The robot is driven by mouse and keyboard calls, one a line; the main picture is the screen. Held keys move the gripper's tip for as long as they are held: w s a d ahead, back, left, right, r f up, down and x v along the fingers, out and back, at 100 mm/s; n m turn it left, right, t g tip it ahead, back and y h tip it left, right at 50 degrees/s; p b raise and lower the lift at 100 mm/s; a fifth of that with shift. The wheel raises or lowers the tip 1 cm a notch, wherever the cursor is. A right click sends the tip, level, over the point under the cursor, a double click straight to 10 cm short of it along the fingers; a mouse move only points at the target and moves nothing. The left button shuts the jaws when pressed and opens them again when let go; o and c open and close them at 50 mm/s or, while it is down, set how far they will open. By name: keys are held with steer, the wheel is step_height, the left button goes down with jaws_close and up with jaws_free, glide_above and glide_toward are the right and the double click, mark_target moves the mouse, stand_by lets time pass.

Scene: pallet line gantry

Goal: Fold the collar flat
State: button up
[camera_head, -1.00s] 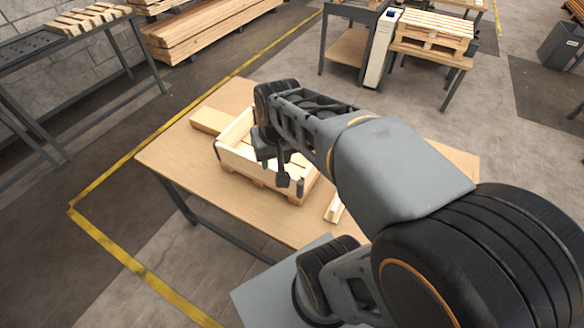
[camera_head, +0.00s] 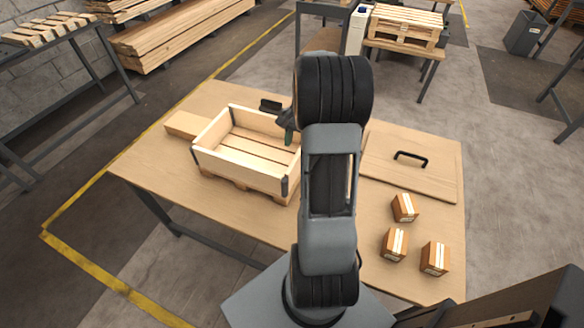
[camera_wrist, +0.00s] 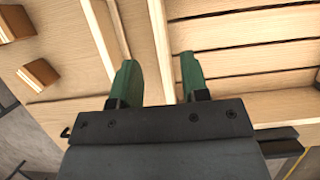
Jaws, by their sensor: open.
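The collar (camera_head: 240,168) is a pale wooden frame with dark metal corner hinges. It stands upright and unfolded on a low pallet on the table, with slats visible inside. My gripper (camera_head: 288,132) is at the collar's right side, partly hidden by my arm. In the wrist view, my gripper (camera_wrist: 158,80) has two green fingers spread apart. The top edge of a collar wall (camera_wrist: 160,35) runs between them, with the slatted floor to its right. I cannot tell whether either finger touches the wall.
The wooden table (camera_head: 240,222) carries a flat board with a black handle (camera_head: 410,170) at right and three small cardboard boxes, one (camera_head: 394,244) near the front. A wooden block (camera_head: 183,124) lies left of the collar. The table's front left is clear.

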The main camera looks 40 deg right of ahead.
mark_target(293, 163)
steer(key=x, duration=0.9)
jaws_close()
stand_by(0.4)
